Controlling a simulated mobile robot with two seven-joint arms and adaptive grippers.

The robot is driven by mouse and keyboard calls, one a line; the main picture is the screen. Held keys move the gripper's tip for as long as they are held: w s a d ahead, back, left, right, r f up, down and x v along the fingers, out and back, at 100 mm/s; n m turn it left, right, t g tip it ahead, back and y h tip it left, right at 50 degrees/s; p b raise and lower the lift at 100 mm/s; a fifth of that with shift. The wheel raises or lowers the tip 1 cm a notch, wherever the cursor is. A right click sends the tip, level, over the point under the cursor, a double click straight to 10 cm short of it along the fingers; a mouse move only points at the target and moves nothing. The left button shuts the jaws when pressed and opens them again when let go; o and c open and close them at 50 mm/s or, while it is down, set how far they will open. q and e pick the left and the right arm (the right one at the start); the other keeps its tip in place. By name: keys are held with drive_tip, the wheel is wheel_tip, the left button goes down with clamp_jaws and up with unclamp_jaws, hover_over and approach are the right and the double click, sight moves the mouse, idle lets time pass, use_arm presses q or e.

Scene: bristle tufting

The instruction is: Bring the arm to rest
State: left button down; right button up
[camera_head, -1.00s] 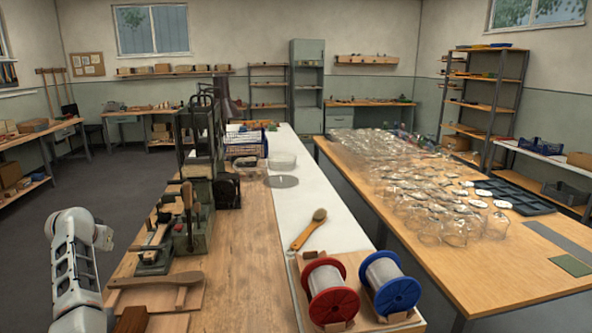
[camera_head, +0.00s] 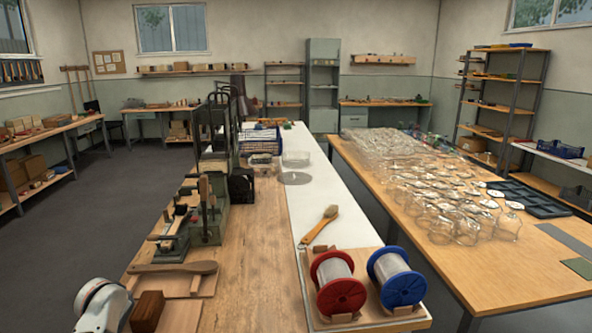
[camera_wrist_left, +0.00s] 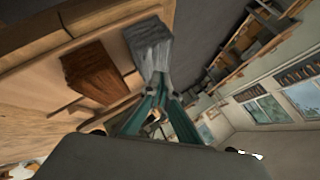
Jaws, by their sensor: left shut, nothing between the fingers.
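My left arm (camera_head: 100,305) shows as white links at the lower left of the head view, low at the near left end of the wooden bench. Its gripper is not visible there. In the left wrist view my left gripper (camera_wrist_left: 159,88) has teal fingers that converge and are shut, with nothing held. A streaky grey shape lies at the fingertips; I cannot tell whether it is the finger pads or something behind them. A dark brown wooden block (camera_head: 147,312) is right beside the arm. It also shows in the left wrist view (camera_wrist_left: 92,74). My right gripper is not in view.
Many clear glass vessels crowd the right table. The floor left of the bench is clear.

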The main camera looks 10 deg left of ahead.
use_arm(q)
drive_tip(key=s+d+f+m+h, duration=0.1)
drive_tip(key=s+d+f+m, duration=0.15)
drive_tip(key=s+d, duration=1.05)
drive_tip(key=s+d+f+m+h, duration=0.2)
drive_tip(key=s+d+m, duration=0.1)
drive_tip(key=s+d, duration=0.9)
drive_tip(key=d+f+n+t+h, duration=0.3)
drive_tip(key=d+f+h, duration=0.3)
drive_tip(key=d+f, duration=0.6)
wheel_tip(320, 180, down, 4)
drive_tip(key=shift+s+r, duration=0.1)
drive_tip(key=shift+s, duration=0.35)
